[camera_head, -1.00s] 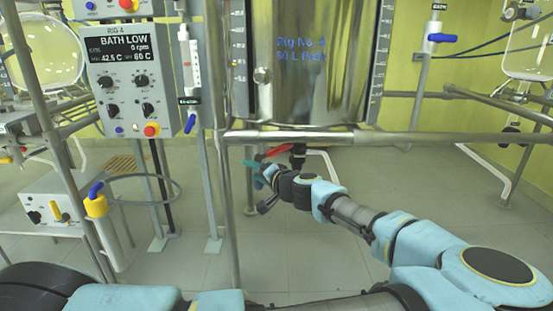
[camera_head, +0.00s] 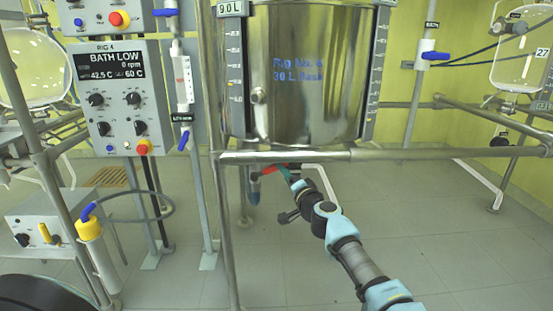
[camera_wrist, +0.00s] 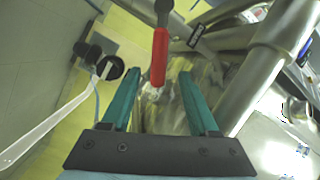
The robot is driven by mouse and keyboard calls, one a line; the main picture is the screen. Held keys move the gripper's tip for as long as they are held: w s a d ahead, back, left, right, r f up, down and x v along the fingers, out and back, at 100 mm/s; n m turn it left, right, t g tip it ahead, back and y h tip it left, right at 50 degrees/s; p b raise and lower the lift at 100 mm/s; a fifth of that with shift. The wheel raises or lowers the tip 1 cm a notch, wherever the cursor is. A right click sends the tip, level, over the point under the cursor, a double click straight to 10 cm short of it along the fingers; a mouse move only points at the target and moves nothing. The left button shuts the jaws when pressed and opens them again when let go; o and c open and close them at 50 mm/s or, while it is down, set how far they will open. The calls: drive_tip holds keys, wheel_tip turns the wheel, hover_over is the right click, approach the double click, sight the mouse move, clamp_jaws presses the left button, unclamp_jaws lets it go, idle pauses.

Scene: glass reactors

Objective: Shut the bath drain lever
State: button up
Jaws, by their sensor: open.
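The bath drain lever (camera_head: 270,171) is a red handle under the steel bath vessel (camera_head: 308,75). In the head view it sticks out to the left, slightly tilted, and is partly hidden by the vessel frame. In the wrist view the red lever (camera_wrist: 159,52) points down the picture, its lower end in line with the gap between my teal fingers. My gripper (camera_head: 284,171) is at the lever's right side in the head view. It is open in the wrist view (camera_wrist: 159,82), with a finger on each side of the lever's end. I cannot tell whether they touch.
A horizontal frame rail (camera_head: 400,154) runs just above my gripper. A control panel (camera_head: 118,98) reading BATH LOW stands at the left. In the wrist view a white pipe (camera_wrist: 55,118) and a thick steel tube (camera_wrist: 255,85) flank the fingers. The floor at right is clear.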

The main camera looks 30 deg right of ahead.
sight(269, 170)
drive_tip(key=w, duration=0.7)
drive_tip(key=shift+d+f, duration=0.1)
drive_tip(key=shift+d, duration=0.15)
clamp_jaws()
idle(1.1)
